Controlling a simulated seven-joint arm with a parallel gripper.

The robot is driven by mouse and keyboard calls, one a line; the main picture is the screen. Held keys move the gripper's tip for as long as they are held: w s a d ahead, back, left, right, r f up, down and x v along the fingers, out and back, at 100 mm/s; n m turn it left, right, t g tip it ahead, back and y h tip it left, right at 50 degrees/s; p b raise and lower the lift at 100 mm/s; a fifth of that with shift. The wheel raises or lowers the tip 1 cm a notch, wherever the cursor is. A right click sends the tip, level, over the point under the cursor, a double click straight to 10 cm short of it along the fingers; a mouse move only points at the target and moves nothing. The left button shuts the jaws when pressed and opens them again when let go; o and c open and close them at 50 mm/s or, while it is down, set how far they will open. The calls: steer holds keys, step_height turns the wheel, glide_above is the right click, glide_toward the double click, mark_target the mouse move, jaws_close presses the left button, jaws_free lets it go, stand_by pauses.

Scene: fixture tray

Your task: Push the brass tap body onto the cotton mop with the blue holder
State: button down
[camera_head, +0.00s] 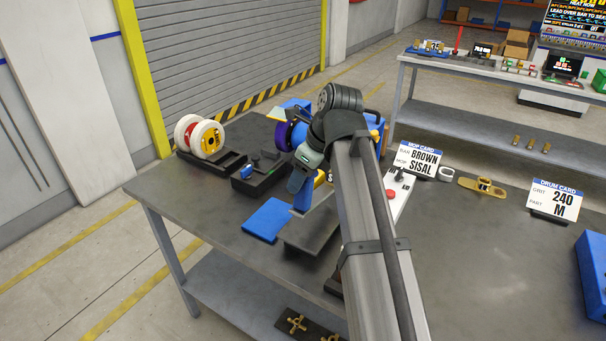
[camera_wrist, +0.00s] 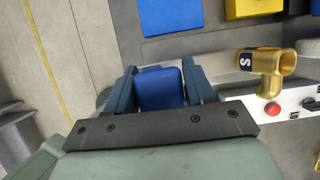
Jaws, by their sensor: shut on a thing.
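My gripper (camera_wrist: 160,88) is shut on a blue holder (camera_wrist: 158,92), whose block shows between the two fingers. In the head view, my gripper (camera_head: 303,176) is over the table beside the polishing machine, with the blue holder (camera_head: 303,197) below its fingers. The brass tap body (camera_wrist: 268,72), with a dark "S" tag, shows right of the fingers in the wrist view, apart from the holder's block. Whether it is fixed to anything is unclear. White round mops (camera_head: 207,138) stand at the table's back left; which wheel is cotton I cannot tell. My arm hides part of the machine.
A purple-blue wheel (camera_head: 290,135) is at the machine behind my gripper. A black box (camera_head: 260,177) and a flat blue pad (camera_head: 267,220) lie to the left. A red button (camera_head: 391,194) is right of my arm. Two cards (camera_head: 419,160) stand farther right, by another brass part (camera_head: 482,187).

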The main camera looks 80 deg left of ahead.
mark_target(303, 205)
steer(key=shift+f, duration=4.35)
steer(key=shift+w, duration=0.1)
